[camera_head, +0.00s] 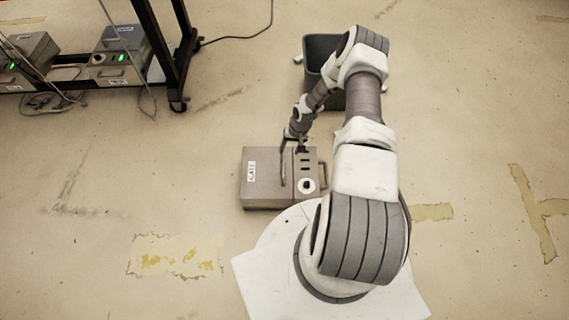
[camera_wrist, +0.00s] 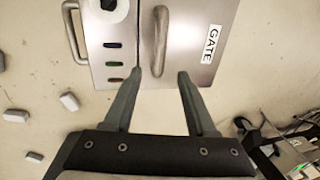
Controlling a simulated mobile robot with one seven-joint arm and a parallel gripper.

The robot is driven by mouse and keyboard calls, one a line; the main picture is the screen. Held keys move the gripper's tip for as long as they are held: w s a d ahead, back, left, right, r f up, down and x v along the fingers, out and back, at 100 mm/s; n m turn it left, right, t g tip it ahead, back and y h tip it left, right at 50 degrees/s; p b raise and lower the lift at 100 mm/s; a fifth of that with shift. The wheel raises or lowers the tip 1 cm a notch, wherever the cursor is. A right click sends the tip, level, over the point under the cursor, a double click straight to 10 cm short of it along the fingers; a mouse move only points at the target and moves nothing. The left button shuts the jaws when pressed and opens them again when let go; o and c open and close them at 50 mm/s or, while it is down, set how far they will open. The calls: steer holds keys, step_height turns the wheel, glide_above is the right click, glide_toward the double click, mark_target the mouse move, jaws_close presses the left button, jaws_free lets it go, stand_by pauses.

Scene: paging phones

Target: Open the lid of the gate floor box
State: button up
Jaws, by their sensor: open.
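The gate floor box (camera_head: 262,187) is a grey metal box on the floor in front of my base, its label turned sideways in the head view. In the wrist view the box (camera_wrist: 188,72) shows a "GATE" label (camera_wrist: 212,45), a curved bar handle (camera_wrist: 161,40) on its lid, and a panel with slots and a white round part beside the lid's seam. The lid looks shut. My gripper (camera_wrist: 154,82) is open, its two fingers on either side of the near end of the bar handle in the picture. In the head view my gripper (camera_head: 292,148) is at the box's far edge; contact cannot be told.
A dark bin (camera_head: 318,52) stands behind the box, partly hidden by my arm. A wheeled dark rack (camera_head: 165,60) at upper left holds similar boxes (camera_head: 118,45) with green lights and loose cables. Small grey blocks (camera_wrist: 69,101) show in the wrist view. Floor left of the box is clear.

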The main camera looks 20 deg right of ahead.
mark_target(284, 163)
steer(key=f+b, duration=0.1)
steer(key=f, duration=0.2)
steer(key=a+f+b, duration=0.1)
steer(key=f, duration=0.2)
steer(key=a+f+b, duration=0.1)
steer(key=f, duration=0.3)
steer(key=shift+w+b, duration=0.3)
steer(key=shift+w, duration=0.1)
jaws_close()
stand_by(0.8)
